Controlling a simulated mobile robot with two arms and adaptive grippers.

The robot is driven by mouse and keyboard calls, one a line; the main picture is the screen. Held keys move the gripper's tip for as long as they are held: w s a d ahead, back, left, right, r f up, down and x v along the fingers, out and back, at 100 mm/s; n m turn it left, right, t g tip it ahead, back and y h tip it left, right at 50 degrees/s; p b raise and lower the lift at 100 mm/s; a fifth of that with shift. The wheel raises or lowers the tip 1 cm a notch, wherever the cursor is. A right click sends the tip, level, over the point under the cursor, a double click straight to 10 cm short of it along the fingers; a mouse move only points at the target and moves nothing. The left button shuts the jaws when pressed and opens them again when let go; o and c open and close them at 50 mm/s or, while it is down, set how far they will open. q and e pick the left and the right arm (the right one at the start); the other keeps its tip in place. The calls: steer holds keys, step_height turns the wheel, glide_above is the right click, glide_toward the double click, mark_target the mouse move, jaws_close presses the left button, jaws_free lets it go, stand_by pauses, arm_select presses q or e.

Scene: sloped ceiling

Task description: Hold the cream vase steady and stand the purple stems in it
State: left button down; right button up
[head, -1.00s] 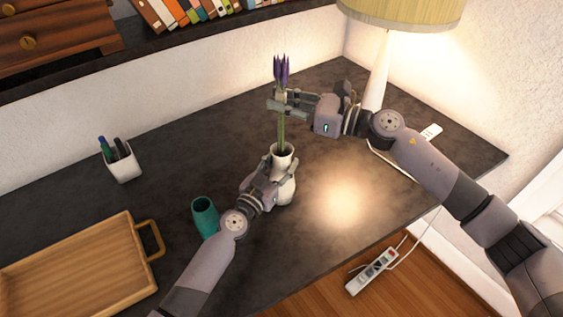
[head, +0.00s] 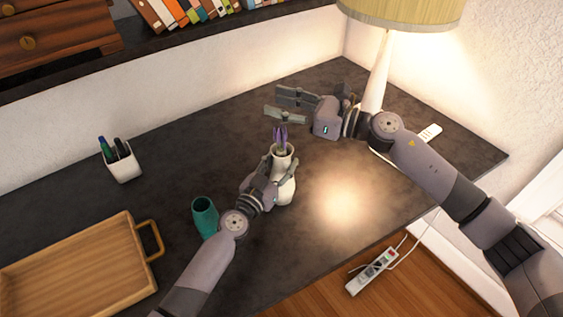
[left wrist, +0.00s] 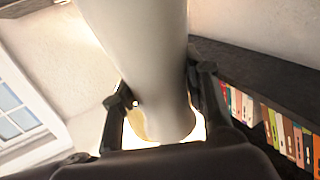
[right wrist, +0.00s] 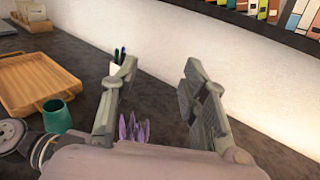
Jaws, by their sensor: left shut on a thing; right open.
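The cream vase (head: 287,188) stands upright on the dark desk; its pale body also fills the middle of the left wrist view (left wrist: 145,60). My left gripper (head: 275,180) is shut on the vase's body from the left. The purple stems (head: 281,138) stand in the vase's mouth, with only their purple heads and a little green above the rim; the heads also show in the right wrist view (right wrist: 132,128). My right gripper (head: 285,106) is open and empty, just above the purple heads and apart from them.
A teal cup (head: 204,216) stands left of the vase, near my left arm. A wooden tray (head: 130,222) lies at the left, and a white pen holder (head: 122,163) stands behind. A lamp (head: 376,75) is at the back right.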

steer(key=v, duration=1.2)
arm_select(q)
steer(key=c, duration=0.8)
jaws_free()
steer(key=shift+c, duration=0.2)
steer(key=v, duration=1.2)
arm_select(e)
steer(key=shift+f, duration=0.1)
